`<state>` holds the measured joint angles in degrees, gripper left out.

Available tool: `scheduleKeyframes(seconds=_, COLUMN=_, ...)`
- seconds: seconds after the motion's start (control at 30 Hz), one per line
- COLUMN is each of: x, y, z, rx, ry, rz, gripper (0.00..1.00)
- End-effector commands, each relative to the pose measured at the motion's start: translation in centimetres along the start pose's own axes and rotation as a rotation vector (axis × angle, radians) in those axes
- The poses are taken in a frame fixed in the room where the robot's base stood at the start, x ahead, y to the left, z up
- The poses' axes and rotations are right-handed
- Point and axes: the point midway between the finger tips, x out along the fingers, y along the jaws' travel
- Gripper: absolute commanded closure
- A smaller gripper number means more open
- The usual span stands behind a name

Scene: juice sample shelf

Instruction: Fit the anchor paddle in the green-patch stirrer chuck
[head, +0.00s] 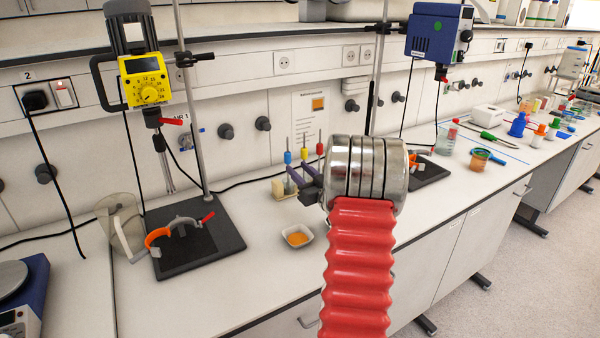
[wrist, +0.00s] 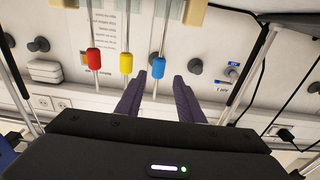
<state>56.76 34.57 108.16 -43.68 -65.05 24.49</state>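Three stirring shafts with blue (head: 288,157), yellow (head: 303,154) and red (head: 320,149) collars stand upright at a beige holder (head: 284,187). Their lower ends are unclear, so I cannot tell which is the anchor paddle. A blue stirrer motor (head: 432,35) hangs on a stand at the right. It has a small green patch on its front, with a chuck (head: 441,73) below. My gripper (head: 303,180) is open and empty near the holder. In the wrist view my purple fingers (wrist: 158,88) point toward the blue-collared shaft (wrist: 158,68), which shows between their tips.
A yellow stirrer (head: 145,80) stands at left above a black base plate (head: 205,245), beside a clear beaker (head: 120,228). A white dish of orange material (head: 297,236) sits in front of the holder. Cups and bottles line the right bench.

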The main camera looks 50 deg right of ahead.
Motion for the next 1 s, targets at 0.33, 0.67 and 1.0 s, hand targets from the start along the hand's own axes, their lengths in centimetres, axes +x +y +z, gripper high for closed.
scheduleKeyframes(seconds=0.33, x=-0.2, y=0.3, z=0.2, rx=0.005, ry=0.010, rz=-0.006, gripper=0.66)
scheduleKeyframes(seconds=0.67, x=0.9, y=0.2, z=0.2, rx=0.005, ry=0.010, rz=-0.007, gripper=0.66)
scheduleKeyframes(seconds=1.0, x=4.4, y=0.2, z=0.2, rx=0.005, ry=0.010, rz=-0.006, gripper=0.66)
